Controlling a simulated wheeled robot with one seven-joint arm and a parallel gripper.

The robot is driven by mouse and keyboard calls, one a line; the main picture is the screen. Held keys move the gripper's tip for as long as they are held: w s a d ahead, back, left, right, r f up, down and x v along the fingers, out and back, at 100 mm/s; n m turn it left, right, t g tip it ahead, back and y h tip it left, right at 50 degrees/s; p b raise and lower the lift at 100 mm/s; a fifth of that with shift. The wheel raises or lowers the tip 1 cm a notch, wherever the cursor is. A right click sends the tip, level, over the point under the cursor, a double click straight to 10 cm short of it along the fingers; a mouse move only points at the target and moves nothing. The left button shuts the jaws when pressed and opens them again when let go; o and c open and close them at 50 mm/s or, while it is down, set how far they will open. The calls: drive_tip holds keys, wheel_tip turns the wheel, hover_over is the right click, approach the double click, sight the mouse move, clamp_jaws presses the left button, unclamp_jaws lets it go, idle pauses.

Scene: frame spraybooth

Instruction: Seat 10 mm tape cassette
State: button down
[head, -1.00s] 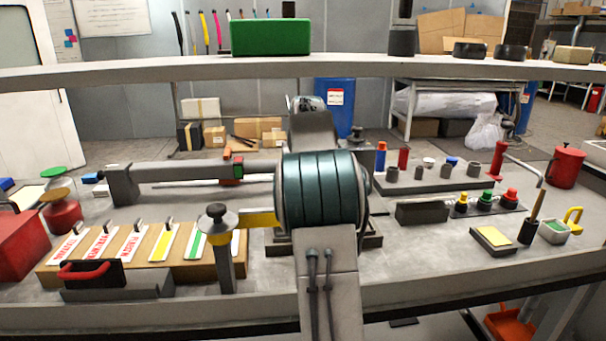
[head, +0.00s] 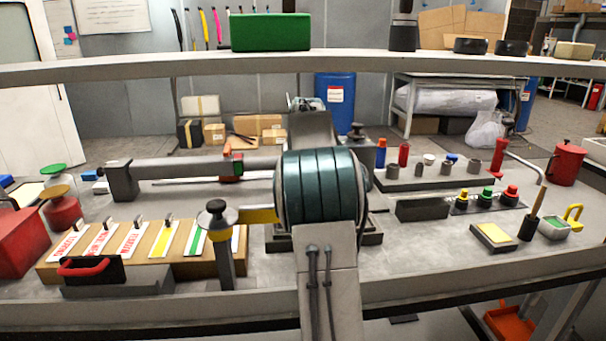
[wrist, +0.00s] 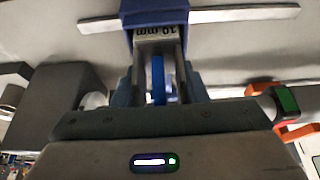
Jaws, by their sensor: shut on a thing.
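In the wrist view my gripper (wrist: 160,84) is shut on the 10 mm tape cassette (wrist: 156,34), a grey piece with an upside-down "10 mm" label and a blue strip between the fingers. A blue block-like housing (wrist: 155,12) shows right at the labelled end. I cannot tell whether it is part of the cassette or a separate holder, or whether they touch. In the head view my dark banded arm hides the gripper and cassette.
A grey beam (head: 200,168) with a red and green block (head: 238,168) lies left of my arm. A black-knobbed post (head: 222,250) and a wooden card rack (head: 215,262) stand in front. A dark holder row (head: 420,180) and coloured buttons (head: 487,197) lie right. A shelf (head: 150,72) crosses above.

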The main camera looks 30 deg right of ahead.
drive_tip(key=shift+f, duration=0.1)
idle(0.3)
drive_tip(key=shift+c, duration=1.4)
unclamp_jaws()
drive_tip(key=shift+r+p, duration=3.1)
drive_tip(key=shift+r, duration=0.1)
